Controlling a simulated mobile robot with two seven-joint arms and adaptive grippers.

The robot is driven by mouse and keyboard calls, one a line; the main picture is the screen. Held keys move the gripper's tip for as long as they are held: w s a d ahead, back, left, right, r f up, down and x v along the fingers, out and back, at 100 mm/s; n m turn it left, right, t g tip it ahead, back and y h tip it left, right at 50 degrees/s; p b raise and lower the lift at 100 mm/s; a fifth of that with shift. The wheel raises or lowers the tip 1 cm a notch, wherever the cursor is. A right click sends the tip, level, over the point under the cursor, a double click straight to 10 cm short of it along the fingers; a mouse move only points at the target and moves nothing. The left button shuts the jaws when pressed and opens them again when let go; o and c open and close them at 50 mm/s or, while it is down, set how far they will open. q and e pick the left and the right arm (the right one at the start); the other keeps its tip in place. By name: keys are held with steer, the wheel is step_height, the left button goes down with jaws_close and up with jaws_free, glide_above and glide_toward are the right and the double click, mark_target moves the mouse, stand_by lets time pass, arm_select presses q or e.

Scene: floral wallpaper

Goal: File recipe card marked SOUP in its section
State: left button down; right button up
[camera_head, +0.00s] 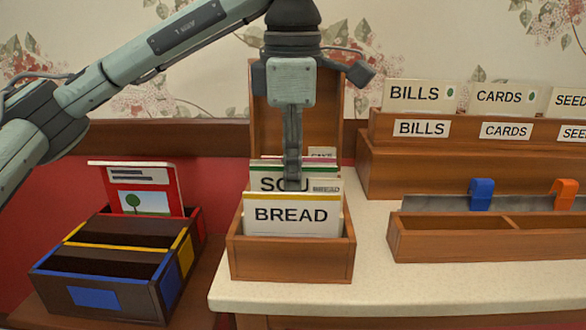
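The wooden recipe box (291,259) stands on the pale counter with its lid up at the back. A yellow-edged BREAD divider (291,214) is at its front. Behind it is a divider reading "SOU" (270,182), its last letter hidden by my gripper. A pale card with small print (327,187) shows between these two, right of my fingers. My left gripper (292,180) points down into the box just behind BREAD, its fingers lined up edge-on. Their tips are partly hidden, so I cannot tell whether they hold the card. My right gripper is out of view.
A dark box with blue and yellow trim (103,297) and a red picture card (134,187) stands lower left. Right are a wooden rack (440,174) with BILLS, CARDS and SEED labels, and a low tray (440,241) before a strip with blue and orange clips.

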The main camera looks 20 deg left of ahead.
arm_select(q)
steer(key=c, duration=1.6)
jaws_free()
steer(key=shift+c, duration=0.2)
step_height(320, 180, up, 12)
steer(key=s, duration=0.1)
steer(key=shift+d, duration=0.2)
steer(key=shift+s+f, duration=0.1)
